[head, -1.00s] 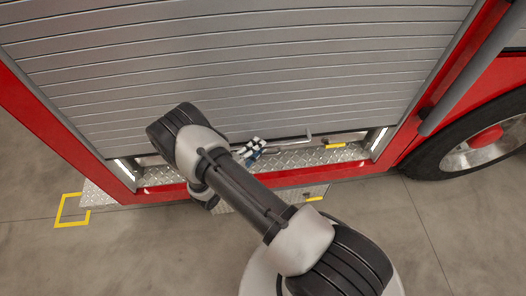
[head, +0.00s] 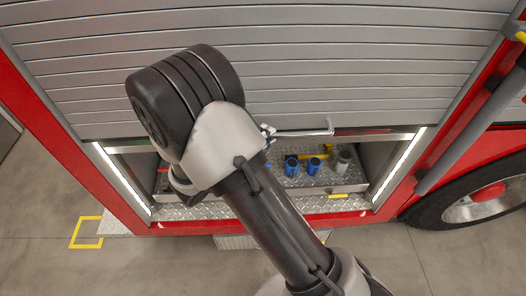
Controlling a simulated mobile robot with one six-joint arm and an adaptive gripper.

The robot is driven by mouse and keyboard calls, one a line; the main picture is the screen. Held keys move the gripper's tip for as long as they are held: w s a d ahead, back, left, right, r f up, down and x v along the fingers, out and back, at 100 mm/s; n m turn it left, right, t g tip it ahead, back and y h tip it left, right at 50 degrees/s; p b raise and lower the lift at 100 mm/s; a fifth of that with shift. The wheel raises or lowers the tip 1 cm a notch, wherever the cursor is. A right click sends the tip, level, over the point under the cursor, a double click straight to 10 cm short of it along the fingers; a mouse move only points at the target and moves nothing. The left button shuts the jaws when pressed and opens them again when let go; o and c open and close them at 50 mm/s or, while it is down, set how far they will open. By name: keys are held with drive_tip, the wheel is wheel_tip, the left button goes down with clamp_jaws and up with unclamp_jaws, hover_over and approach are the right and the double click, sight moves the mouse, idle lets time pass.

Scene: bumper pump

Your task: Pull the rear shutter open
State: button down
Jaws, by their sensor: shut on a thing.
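The rear shutter (head: 330,70) is a grey slatted roller door in the red truck's side. It stands partly raised, with its bottom edge above an open compartment. A light bar handle (head: 305,133) runs along its lower edge. My gripper (head: 268,135) is at the left part of this handle, shut on it. My own arm hides most of the gripper and the left part of the handle.
The compartment shows blue cylindrical fittings (head: 291,166), a grey fitting (head: 343,161) and a tread-plate floor (head: 225,208). Lit strips (head: 400,168) line its sides. A wheel (head: 485,200) is at right. A yellow floor mark (head: 86,232) lies at left on clear concrete.

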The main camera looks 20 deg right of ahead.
wheel_tip(320, 180, up, 30)
drive_tip(key=p, duration=0.8)
drive_tip(key=shift+r, duration=0.2)
drive_tip(key=c, duration=1.6)
unclamp_jaws()
drive_tip(key=shift+o, duration=0.2)
drive_tip(key=shift+f, duration=0.1)
drive_tip(key=v, duration=1.2)
drive_tip(key=shift+s, duration=0.1)
